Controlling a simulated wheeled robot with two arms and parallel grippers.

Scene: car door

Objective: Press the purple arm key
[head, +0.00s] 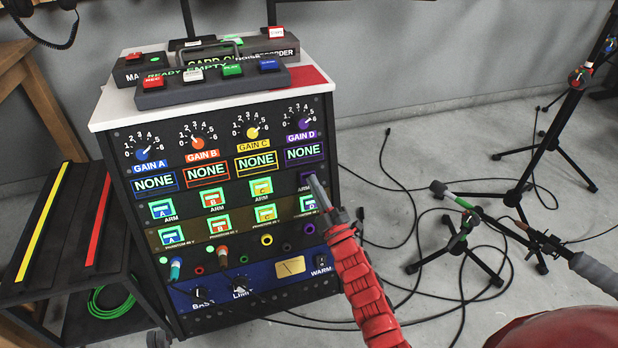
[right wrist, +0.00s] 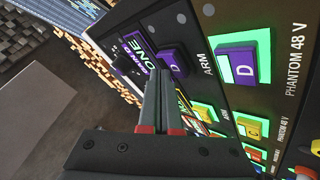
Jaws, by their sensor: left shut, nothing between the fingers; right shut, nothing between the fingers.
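The purple arm key (right wrist: 173,64), marked D, shows in the right wrist view above the label ARM. It is unlit, with no green glow around it. In the head view the key (head: 304,178) is at the right of the ARM row, partly hidden by my right gripper (head: 315,184). That gripper is shut and empty, its tips beside the key's right part. In the right wrist view the fingertips (right wrist: 160,74) are just beside the key's face; I cannot tell whether they touch. My left gripper is not in view.
The purple phantom key (right wrist: 238,67) is lit green, close to the arm key. The blue, red and yellow arm keys (head: 261,187) are lit green. A recorder with red, white, green and blue buttons (head: 213,86) sits on top. Microphone stands (head: 460,235) and cables cover the right floor.

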